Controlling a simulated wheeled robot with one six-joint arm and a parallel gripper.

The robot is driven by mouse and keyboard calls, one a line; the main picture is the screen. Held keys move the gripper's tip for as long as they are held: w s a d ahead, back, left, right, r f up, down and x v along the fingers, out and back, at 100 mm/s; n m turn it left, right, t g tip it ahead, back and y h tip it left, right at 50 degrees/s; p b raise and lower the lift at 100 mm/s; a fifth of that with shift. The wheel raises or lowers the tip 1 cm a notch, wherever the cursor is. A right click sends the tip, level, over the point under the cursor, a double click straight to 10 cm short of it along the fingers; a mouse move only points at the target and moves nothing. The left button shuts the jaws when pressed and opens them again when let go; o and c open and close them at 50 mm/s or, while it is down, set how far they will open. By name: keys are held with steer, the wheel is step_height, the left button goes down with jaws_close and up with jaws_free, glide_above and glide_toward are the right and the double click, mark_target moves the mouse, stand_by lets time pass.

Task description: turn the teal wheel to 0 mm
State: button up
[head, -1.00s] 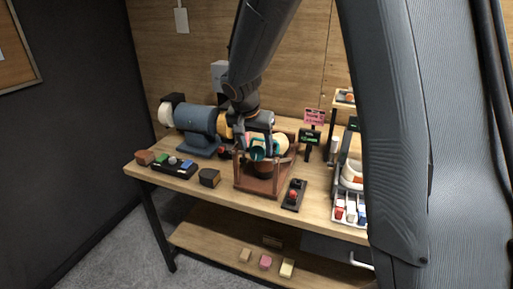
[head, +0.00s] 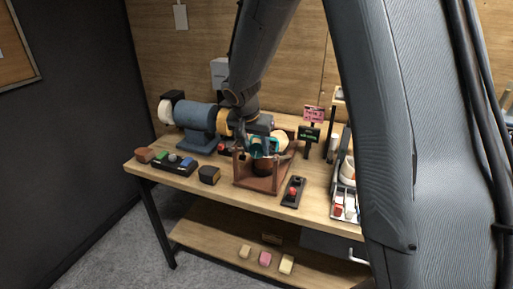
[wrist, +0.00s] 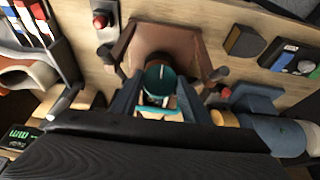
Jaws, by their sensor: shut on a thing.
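The teal wheel (head: 259,149) sits at the brown stand (head: 258,183) on the bench. In the wrist view the teal wheel (wrist: 160,79) shows between the two fingers of my gripper (wrist: 158,98), over the brown stand (wrist: 165,38). My gripper (head: 257,147) is shut on the wheel; my wrist and fingers partly hide it in the head view. A small black display (head: 309,135) with green characters stands behind and to the right of the stand. It also shows at the lower left of the wrist view (wrist: 18,136). Its reading is too small to tell.
A blue-grey machine (head: 196,118) with a white wheel stands left of the stand. A tray of bottles (head: 345,200) stands at right. Blocks lie on the lower shelf.

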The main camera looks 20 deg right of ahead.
steer(key=shift+w+n, duration=0.1)
steer(key=shift+n, duration=0.2)
steer(key=n+h+b, duration=0.1)
steer(key=n+g+h+b, duration=0.1)
steer(key=n+b, duration=0.1)
steer(key=shift+w+a+f+h, duration=0.1)
steer(key=shift+a+f+h, duration=0.05)
steer(key=shift+a+h, duration=0.2)
steer(key=n+h+b, duration=0.2)
steer(key=n+h, duration=0.1)
steer(key=n, duration=0.1)
steer(key=shift+a+g, duration=0.15)
steer(key=shift+g, duration=0.25)
steer(key=o, duration=1.1)
steer(key=shift+c, duration=0.2)
steer(key=shift+f, duration=0.1)
